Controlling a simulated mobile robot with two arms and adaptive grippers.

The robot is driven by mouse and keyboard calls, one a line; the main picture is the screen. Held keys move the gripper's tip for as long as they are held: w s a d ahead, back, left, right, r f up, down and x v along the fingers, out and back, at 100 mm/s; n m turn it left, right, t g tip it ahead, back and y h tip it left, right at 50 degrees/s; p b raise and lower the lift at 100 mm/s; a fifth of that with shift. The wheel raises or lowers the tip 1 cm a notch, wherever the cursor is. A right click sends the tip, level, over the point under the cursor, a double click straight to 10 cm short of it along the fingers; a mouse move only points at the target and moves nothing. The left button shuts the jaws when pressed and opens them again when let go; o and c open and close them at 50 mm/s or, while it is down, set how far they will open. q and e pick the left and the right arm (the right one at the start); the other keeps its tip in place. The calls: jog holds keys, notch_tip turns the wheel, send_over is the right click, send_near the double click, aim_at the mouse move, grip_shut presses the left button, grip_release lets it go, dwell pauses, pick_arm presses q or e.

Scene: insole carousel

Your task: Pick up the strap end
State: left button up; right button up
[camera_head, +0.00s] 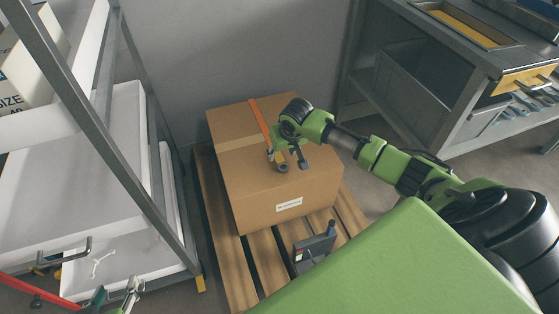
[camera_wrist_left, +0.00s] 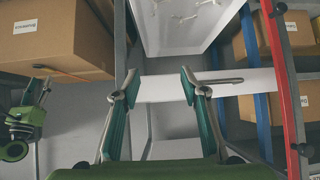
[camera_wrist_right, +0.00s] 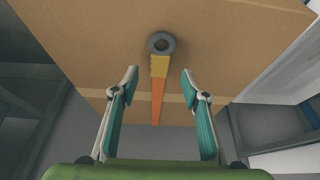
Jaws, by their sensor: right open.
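An orange strap (camera_head: 259,117) lies across the top of a cardboard box (camera_head: 225,175). Its strap end has a yellow section (camera_wrist_right: 159,66) and a dark grey ring (camera_wrist_right: 161,43); the ring also shows in the head view (camera_head: 283,168). My right gripper (camera_wrist_right: 160,76) is open above the box. In the right wrist view its fingertips stand on either side of the yellow section, apart from it; the height gap is hard to judge. My left gripper (camera_wrist_left: 160,80) is open and empty, away from the box by the shelving, partly cut off in the head view (camera_head: 118,294).
The box sits on a wooden pallet (camera_head: 233,275) with a dark device (camera_head: 314,249) on its front slats. A metal shelf rack (camera_head: 125,165) stands at left, with white trays (camera_head: 90,150). A grey workbench (camera_head: 440,105) stands at back right.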

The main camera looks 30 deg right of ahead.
aim_at(279, 158)
jog(key=b+x, duration=0.2)
jog(key=x, duration=0.2)
jog(key=shift+w, duration=0.2)
jog(key=shift+d+f, duration=0.1)
pick_arm(q)
jog(key=w+d+r+t+h, duration=0.1)
jog(key=w+d+r+t, duration=0.2)
jog(key=w+r+t, duration=0.3)
notch_tip(279, 158, up, 5)
jog(key=shift+w+f+h, duration=0.15)
jog(key=shift+f+h, duration=0.05)
jog(key=shift+h, duration=0.2)
pick_arm(e)
jog(key=c, duration=1.2)
